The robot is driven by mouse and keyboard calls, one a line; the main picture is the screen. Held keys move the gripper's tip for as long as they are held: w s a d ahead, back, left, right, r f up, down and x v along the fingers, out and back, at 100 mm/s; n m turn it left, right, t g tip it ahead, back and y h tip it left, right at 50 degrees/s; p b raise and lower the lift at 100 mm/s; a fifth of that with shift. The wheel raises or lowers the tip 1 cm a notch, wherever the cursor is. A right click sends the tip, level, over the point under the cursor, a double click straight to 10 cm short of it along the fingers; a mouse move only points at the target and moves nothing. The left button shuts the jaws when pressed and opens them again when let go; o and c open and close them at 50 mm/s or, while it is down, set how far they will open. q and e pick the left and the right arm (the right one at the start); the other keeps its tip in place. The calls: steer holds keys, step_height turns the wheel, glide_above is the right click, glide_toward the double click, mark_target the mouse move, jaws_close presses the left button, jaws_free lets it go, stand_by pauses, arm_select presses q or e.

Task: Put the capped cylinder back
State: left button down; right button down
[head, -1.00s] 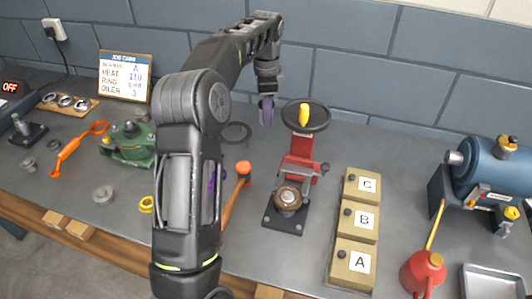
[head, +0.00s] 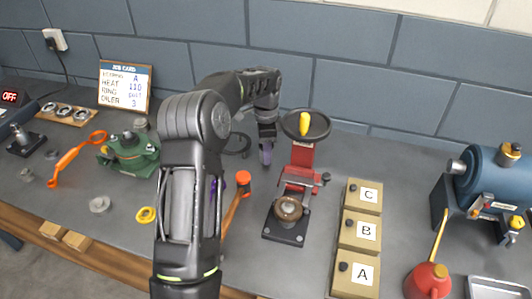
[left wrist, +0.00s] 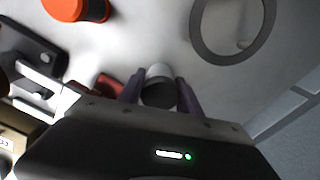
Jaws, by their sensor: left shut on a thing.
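My left gripper (head: 266,154) is low over the bench, left of the red press, with its purple fingers pointing down. In the left wrist view my left gripper (left wrist: 160,92) is shut on a short pale cylinder with a dark end, the capped cylinder (left wrist: 158,86). The cylinder is hard to make out in the head view, and I cannot tell whether it touches the bench. My right gripper is not in view.
The red press (head: 300,165) with a black handwheel stands just right of my gripper. An orange-headed mallet (head: 243,180) lies in front, and a dark ring (left wrist: 197,28) lies close by. Boxes C, B and A (head: 361,225) stand at right, a green casing (head: 128,155) at left.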

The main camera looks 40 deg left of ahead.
arm_select(q)
steer(key=shift+f, duration=0.7)
steer(key=shift+f, duration=0.25)
steer(key=c, duration=0.8)
jaws_free()
steer(key=shift+r, duration=0.1)
steer(key=shift+r, duration=0.1)
step_height(320, 180, up, 12)
steer(key=shift+r, duration=0.1)
